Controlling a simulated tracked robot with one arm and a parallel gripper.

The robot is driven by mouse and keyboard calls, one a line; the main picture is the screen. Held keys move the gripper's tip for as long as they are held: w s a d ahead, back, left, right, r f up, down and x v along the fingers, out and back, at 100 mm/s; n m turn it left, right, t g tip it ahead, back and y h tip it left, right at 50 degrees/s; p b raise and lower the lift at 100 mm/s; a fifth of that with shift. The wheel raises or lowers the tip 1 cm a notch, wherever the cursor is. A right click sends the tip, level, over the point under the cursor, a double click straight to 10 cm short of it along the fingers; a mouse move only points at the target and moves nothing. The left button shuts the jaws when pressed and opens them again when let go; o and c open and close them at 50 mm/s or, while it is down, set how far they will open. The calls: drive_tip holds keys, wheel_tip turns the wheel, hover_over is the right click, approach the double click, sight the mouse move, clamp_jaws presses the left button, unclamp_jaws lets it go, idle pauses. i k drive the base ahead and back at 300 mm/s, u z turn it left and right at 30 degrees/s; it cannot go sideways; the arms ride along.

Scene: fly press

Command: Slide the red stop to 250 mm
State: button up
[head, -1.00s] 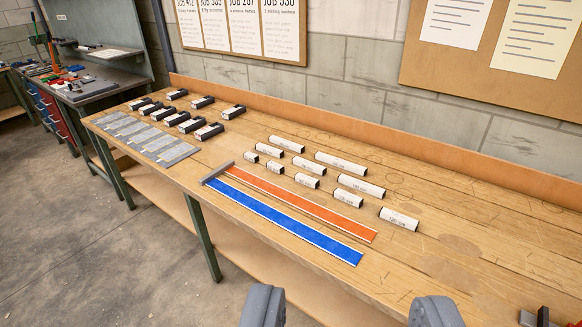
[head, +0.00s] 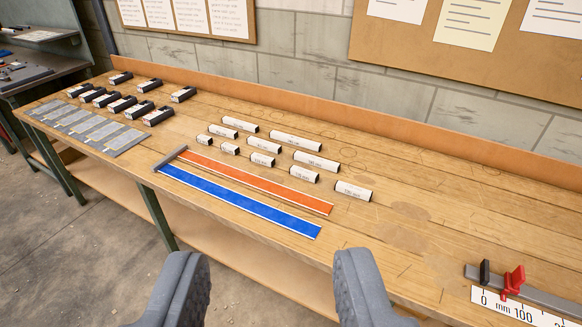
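The red stop (head: 513,281) sits on a grey rail (head: 548,297) at the bench's right front. Below the rail is a white scale (head: 510,308) marked 0 and mm 100, cut off by the right edge of the picture. The red stop stands between the 0 and 100 marks, nearer 100. A black block (head: 485,272) stands at the 0 end, left of the red stop. My gripper (head: 265,275) is open and empty, in front of the bench edge and well left of the red stop. The 250 mark is out of view.
The wooden bench (head: 400,240) has a blue strip (head: 240,201) and an orange strip (head: 255,180) against a grey bar. Several white labelled bars (head: 316,161) lie behind them. Black blocks and grey plates lie at the far left. Bench between strips and rail is clear.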

sight(513, 281)
drive_tip(key=z, duration=1.3)
